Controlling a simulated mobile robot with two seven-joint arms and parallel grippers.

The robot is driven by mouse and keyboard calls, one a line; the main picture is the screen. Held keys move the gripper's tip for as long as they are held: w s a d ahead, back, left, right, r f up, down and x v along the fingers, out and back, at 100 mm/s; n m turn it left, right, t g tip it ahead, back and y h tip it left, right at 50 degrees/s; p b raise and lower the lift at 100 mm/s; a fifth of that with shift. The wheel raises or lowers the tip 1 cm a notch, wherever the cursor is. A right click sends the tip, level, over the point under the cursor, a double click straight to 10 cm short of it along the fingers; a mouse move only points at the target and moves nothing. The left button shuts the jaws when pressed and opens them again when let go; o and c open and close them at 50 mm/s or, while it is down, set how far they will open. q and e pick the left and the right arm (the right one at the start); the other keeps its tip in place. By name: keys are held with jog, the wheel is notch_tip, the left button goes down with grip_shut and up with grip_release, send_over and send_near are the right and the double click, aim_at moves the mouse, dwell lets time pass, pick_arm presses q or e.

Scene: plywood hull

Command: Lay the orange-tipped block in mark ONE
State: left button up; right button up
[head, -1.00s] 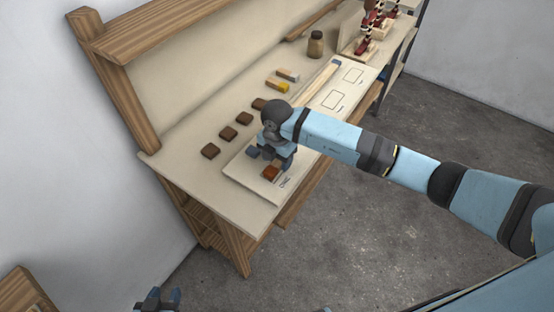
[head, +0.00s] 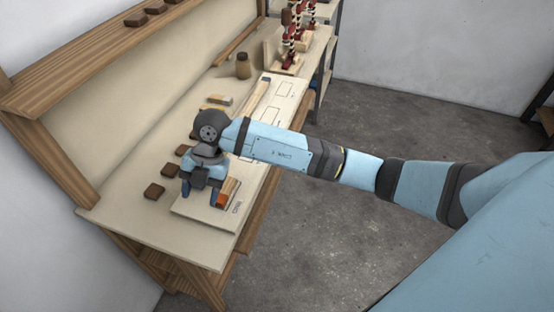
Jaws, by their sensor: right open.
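The orange-tipped block (head: 229,192) lies on the pale board (head: 194,214) at its near end, just beside a printed label that looks like ONE. The outline of that mark is hidden by the block and my gripper, so I cannot tell how exactly the block fits it. My right gripper (head: 201,194) is open and points down just left of the block. Its right finger is close against the block's left side; I cannot tell if they touch. Nothing shows between the fingers. My left gripper is out of view.
Several dark brown tiles (head: 153,191) lie on the bench left of the board. A pale block (head: 220,99) lies farther back, with a yellowish one partly hidden near it. Empty outlines (head: 284,89) show farther along the board.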

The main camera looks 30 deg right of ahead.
jog(key=s+a+r+y, duration=0.3)
jog(key=s+a+y, duration=0.55)
jog(key=y, duration=0.45)
jog(key=w+d+f+m+t+h, duration=0.1)
jog(key=d+f+m+t+h, duration=0.3)
jog(key=m+t, duration=0.55)
jog(key=d+f+m+t+h, duration=0.2)
jog(key=d+m+t+h, duration=0.2)
jog(key=d+m+t, duration=0.45)
jog(key=s+d+f+m+g+h, duration=0.35)
jog(key=s+f, duration=0.25)
jog(key=f, duration=0.2)
jog(key=s+d+f+m+g+h, duration=0.2)
jog(key=s+f+m+h, duration=0.15)
jog(key=s+f, duration=0.3)
jog(key=shift+w+d+r+p, duration=0.1)
jog(key=shift+d+r+p, duration=0.1)
jog(key=shift+r+p, duration=1.4)
jog(key=shift+d+r+p, duration=0.2)
jog(key=shift+r+p, duration=1)
jog(key=shift+p, duration=0.65)
